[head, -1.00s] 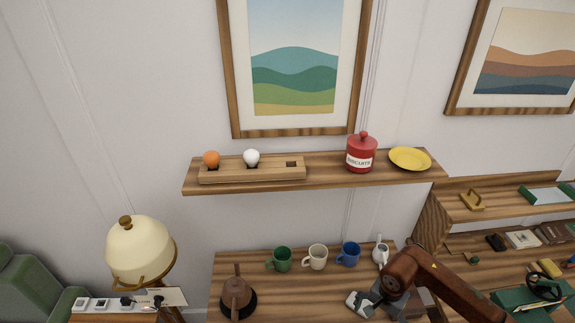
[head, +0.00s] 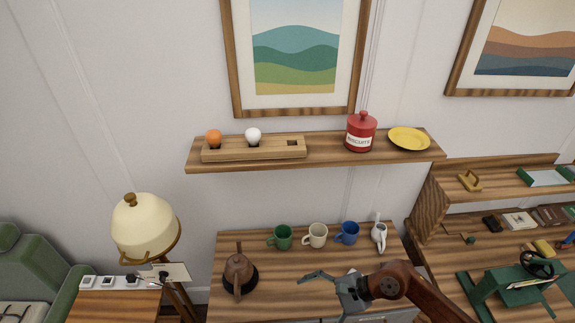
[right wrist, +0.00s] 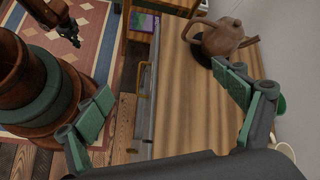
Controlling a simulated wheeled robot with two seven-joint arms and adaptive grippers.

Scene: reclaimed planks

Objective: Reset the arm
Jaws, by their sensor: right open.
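My right arm comes in from the right in the head view. Its gripper (head: 326,294) is open and empty over the lower wooden counter (head: 300,268). In the right wrist view the two green fingers stand wide apart, with bare wood and a drawer front between and below them. The brown teapot (head: 239,272) stands on a dark round base to the left of my gripper, apart from it; it also shows beyond the right finger in the wrist view (right wrist: 222,38). What looks like my left gripper (right wrist: 72,36) is small and dark at upper left of the wrist view.
Green (head: 280,238), cream (head: 316,235) and blue (head: 348,232) mugs and a white jug (head: 379,236) line the counter's back. A shelf (head: 330,156) above holds a red biscuit jar (head: 361,133) and yellow plate (head: 409,139). A cream lamp (head: 144,226) stands left.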

